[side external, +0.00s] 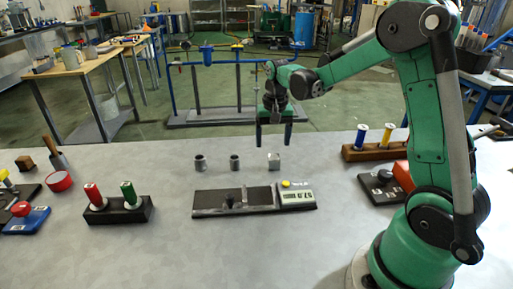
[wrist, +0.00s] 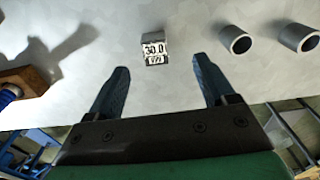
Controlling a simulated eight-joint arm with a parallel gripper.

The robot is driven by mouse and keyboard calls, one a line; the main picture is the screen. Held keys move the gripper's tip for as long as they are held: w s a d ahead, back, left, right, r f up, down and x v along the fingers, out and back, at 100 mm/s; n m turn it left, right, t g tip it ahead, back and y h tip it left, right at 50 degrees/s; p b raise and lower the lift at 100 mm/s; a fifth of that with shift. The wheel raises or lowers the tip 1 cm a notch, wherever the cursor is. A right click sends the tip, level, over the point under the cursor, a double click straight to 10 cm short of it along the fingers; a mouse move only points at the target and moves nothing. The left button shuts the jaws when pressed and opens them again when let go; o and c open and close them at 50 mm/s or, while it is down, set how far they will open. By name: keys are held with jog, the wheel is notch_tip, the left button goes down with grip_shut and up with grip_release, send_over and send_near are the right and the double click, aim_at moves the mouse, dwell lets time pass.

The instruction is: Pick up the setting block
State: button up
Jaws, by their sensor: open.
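The setting block (side external: 274,160) is a small silver-grey cube on the grey table, behind the display end of the gauge. In the wrist view the block (wrist: 154,49) shows a label reading 30.0 and lies just beyond and between my fingertips. My gripper (side external: 273,144) is open and empty, pointing down above and behind the block in the side view. Its two blue-grey fingers also show in the wrist view (wrist: 160,65), one on each side of the block's line. Neither finger appears to touch the block.
Two grey metal rings (side external: 200,163) (side external: 235,162) stand left of the block. A dark gauge (side external: 235,200) with a digital display (side external: 297,195) lies in front. A wooden holder (side external: 366,152) with spools stands right. A black stand (side external: 122,211) holds red and green handles at left.

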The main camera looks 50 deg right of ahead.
aim_at(274, 157)
jog(key=shift+d+f, duration=0.5)
jog(key=shift+f, duration=2.9)
grip_shut()
